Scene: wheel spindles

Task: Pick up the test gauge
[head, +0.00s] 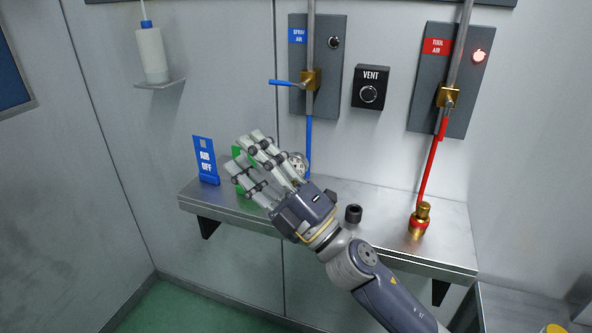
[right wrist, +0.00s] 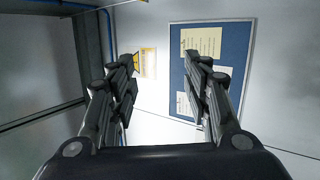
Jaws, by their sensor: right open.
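A small round silver-grey thing, which looks like the test gauge (head: 299,162), is on the metal shelf (head: 395,212) near the lower end of the blue hose. My right gripper hides part of it, so I cannot tell its full shape. My right gripper (head: 245,153) is open, in front of and above the shelf, with its fingers pointing up and left. In the right wrist view its fingers (right wrist: 160,88) stand apart with nothing between them. My left gripper is not in view.
A blue ON/OFF sign (head: 206,161) and a partly hidden green thing (head: 240,160) are at the shelf's left. A black cylinder (head: 353,214) and a brass fitting (head: 420,220) on the red hose are to the right. A vent box (head: 370,87) hangs above.

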